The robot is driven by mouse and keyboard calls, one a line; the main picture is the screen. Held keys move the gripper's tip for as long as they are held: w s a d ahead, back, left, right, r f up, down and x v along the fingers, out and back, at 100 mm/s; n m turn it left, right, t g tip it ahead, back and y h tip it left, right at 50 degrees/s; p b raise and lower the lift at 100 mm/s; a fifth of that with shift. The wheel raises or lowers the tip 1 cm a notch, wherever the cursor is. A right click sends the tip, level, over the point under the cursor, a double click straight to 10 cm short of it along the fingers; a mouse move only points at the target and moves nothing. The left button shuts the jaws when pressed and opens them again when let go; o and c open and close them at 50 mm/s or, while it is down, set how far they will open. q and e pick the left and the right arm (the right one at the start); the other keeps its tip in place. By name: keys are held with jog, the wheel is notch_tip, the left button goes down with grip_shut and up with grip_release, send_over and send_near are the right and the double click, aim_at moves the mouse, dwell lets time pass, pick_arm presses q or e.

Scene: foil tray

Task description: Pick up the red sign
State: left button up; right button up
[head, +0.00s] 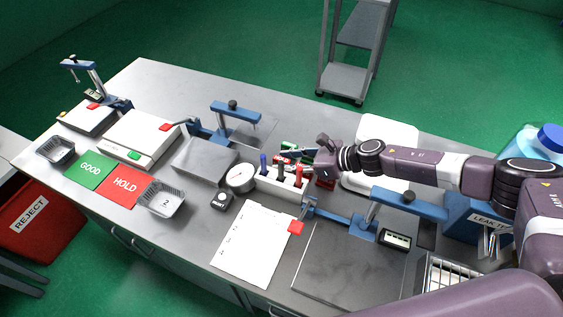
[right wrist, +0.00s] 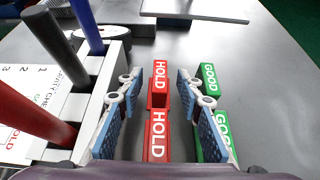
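Red signs lettered HOLD, one nearer (right wrist: 157,135) and one farther (right wrist: 160,82), stand in line on the grey bench in the right wrist view. A red HOLD sign also shows small in the head view (head: 281,160). My right gripper (right wrist: 160,76) is open, with one blue-padded finger on each side of the red signs. A gap shows between the left finger and the red. The right finger is between the red signs and the green GOOD signs (right wrist: 211,78). Whether any finger touches a sign is unclear. My left gripper is not in view.
A white holder (head: 268,183) with blue, black and red markers stands just left of the right gripper. A round gauge (head: 240,178), a paper sheet (head: 250,245) and blue clamp stands (head: 235,112) are nearby. A flat red HOLD mat (head: 124,187) lies farther left.

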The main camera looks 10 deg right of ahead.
jog(key=shift+c, duration=0.5)
grip_shut()
jog(key=shift+r, duration=0.1)
